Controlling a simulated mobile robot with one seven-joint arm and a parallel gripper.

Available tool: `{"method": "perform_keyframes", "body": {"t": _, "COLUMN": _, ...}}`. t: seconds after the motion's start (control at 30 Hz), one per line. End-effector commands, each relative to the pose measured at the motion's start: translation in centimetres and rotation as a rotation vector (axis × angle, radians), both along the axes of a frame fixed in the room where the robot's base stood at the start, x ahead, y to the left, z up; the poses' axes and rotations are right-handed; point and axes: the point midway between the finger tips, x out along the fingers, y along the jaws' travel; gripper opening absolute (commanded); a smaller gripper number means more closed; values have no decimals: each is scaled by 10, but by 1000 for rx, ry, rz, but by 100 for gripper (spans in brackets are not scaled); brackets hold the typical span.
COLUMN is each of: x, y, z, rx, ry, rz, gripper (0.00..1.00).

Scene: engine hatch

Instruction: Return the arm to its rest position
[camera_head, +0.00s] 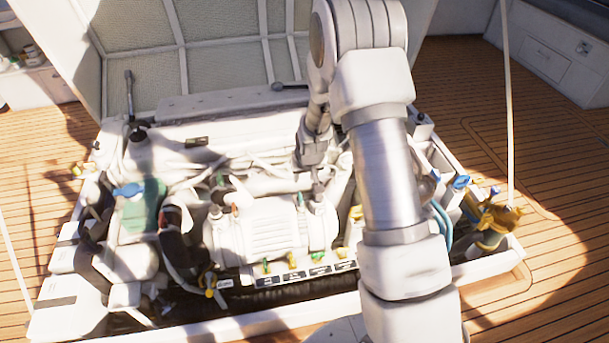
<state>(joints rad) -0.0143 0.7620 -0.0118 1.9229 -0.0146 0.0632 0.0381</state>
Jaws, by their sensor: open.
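My arm (390,180) rises from the bottom edge, right of centre, and bends over at the top of the view. My gripper (314,168) hangs down from it over the middle of the engine bay, above the right end of the white engine block (272,232). The gripper is small here and its fingers are hard to make out. I see nothing held in it. Whether its tips touch the parts below cannot be told. My arm hides part of the bay's right side.
The raised hatch lid (220,45) stands behind the bay. A green tank with a blue cap (140,207) is at left, brass fittings (492,222) at right. A white prop (508,110) stands at right. Wooden deck (555,190) is clear on the right.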

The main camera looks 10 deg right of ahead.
Motion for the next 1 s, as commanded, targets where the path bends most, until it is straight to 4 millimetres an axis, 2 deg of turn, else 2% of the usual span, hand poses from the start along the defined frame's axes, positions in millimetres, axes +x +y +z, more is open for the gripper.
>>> {"method": "perform_keyframes", "body": {"t": 0.33, "x": 0, "y": 0, "z": 1, "rx": 0, "ry": -1, "rz": 0, "gripper": 45}}
{"method": "perform_keyframes", "body": {"t": 0.47, "x": -1, "y": 0, "z": 19, "rx": 0, "ry": -7, "rz": 0, "gripper": 45}}
{"method": "perform_keyframes", "body": {"t": 0.67, "x": -17, "y": 0, "z": 88, "rx": 1, "ry": -23, "rz": 0, "gripper": 45}}
{"method": "perform_keyframes", "body": {"t": 0.8, "x": -38, "y": -1, "z": 139, "rx": 1, "ry": -33, "rz": 2, "gripper": 45}}
{"method": "perform_keyframes", "body": {"t": 1.0, "x": -78, "y": -1, "z": 203, "rx": 1, "ry": -47, "rz": 3, "gripper": 45}}
